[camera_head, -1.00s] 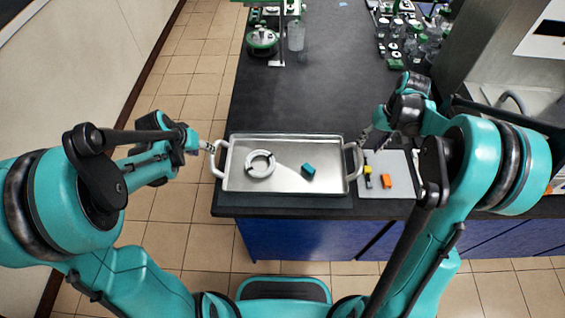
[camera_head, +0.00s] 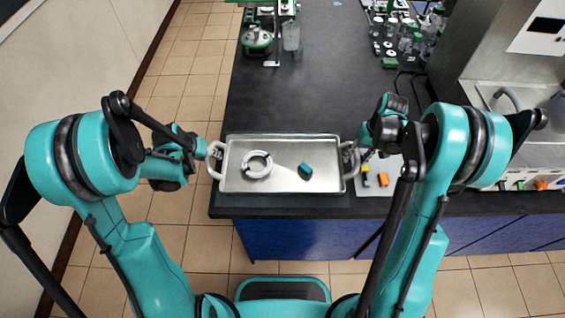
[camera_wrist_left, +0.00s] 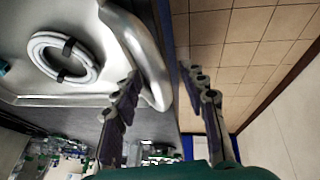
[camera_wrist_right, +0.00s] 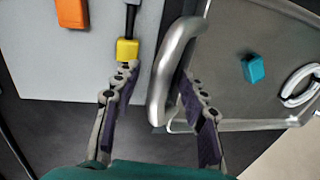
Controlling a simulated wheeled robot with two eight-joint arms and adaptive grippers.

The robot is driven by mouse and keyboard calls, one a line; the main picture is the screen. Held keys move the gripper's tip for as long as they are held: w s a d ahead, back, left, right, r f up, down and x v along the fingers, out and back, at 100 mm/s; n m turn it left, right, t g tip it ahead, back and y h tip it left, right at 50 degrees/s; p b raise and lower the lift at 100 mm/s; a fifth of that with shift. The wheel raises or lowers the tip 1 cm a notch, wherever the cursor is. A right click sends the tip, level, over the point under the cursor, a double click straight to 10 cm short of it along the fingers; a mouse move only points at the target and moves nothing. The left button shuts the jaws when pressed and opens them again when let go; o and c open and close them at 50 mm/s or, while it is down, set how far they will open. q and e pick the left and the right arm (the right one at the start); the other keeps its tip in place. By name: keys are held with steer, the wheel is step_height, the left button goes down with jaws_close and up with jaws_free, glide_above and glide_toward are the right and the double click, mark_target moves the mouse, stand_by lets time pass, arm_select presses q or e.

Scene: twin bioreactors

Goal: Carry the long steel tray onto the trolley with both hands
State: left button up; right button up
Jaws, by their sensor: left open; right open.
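The long steel tray (camera_head: 283,183) lies on the dark bench top near its front edge, with a loop handle at each end. It holds a coiled white hose (camera_head: 257,165) and a small teal block (camera_head: 305,171). My left gripper (camera_wrist_left: 168,82) is open at the tray's left handle (camera_wrist_left: 146,55), which lies between its fingers in the left wrist view. My right gripper (camera_wrist_right: 158,80) is open, with the right handle (camera_wrist_right: 172,75) between its fingers in the right wrist view. I cannot tell whether any finger touches a handle. I see no trolley.
A light grey mat (camera_wrist_right: 70,72) beside the tray's right end carries a yellow-ended tool (camera_wrist_right: 127,48) and an orange block (camera_wrist_right: 72,13), close to my right gripper. Glassware (camera_head: 410,40) stands at the far right.

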arm_select(q)
jaws_close()
arm_select(e)
jaws_close()
arm_select(q)
steer(key=shift+r, duration=0.15)
arm_select(e)
steer(key=shift+r, duration=0.15)
